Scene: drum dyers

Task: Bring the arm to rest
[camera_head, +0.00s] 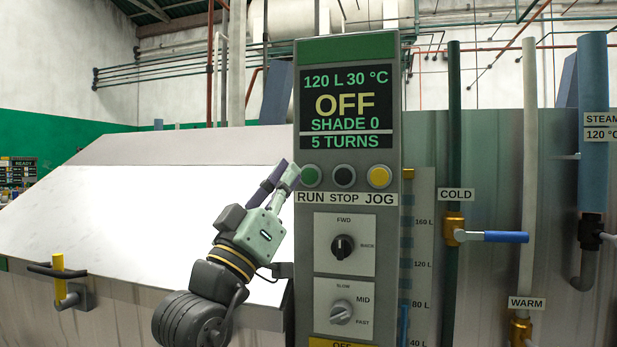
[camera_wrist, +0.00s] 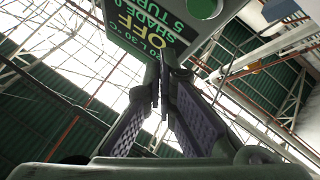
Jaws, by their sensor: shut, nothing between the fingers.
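My gripper (camera_head: 284,172) is in the head view, raised in front of the white sloped panel and just left of the control panel (camera_head: 307,222). Its fingers point up and to the right, their tips close to the green RUN button (camera_head: 311,176). I cannot tell whether they touch the panel. In the wrist view the fingers of my gripper (camera_wrist: 163,62) come together at the tips with nothing between them. The display (camera_head: 346,106) reads 120 L 30 °C, OFF, SHADE 0, 5 TURNS.
Black STOP (camera_head: 344,177) and yellow JOG (camera_head: 379,176) buttons sit right of RUN. Below are the FWD/BACK knob (camera_head: 342,246) and speed knob (camera_head: 341,312). The COLD valve's blue handle (camera_head: 505,237) stands at right. A yellow-and-black handle (camera_head: 58,272) is at lower left.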

